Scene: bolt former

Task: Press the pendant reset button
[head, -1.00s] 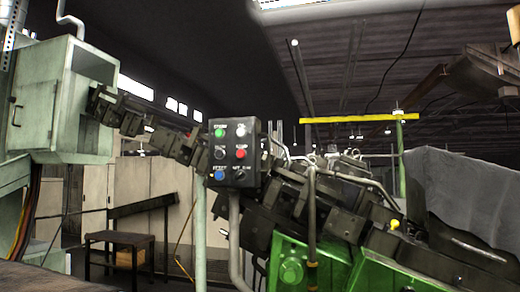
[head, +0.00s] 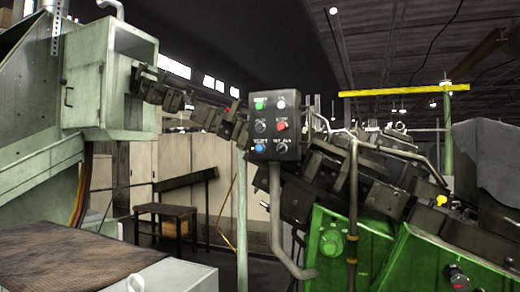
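The pendant (head: 273,133) is a dark box on a bent grey pipe near the middle of the head view. Its front has two columns of controls with small labels. The blue button (head: 259,148) sits at the lower left; the label above it is blurred but looks like RESET. A green button (head: 259,105) is at the upper left, a white one (head: 281,104) at the upper right and a red one (head: 281,126) at middle right. Black knobs are at middle left and lower right. Neither of my grippers is in view.
A green machine (head: 385,255) with dark metal parts stands behind and right of the pendant. A pale green cabinet (head: 85,85) is at the left. A brown mat (head: 75,262) covers a surface at the lower left. A small dark table (head: 165,210) stands further back.

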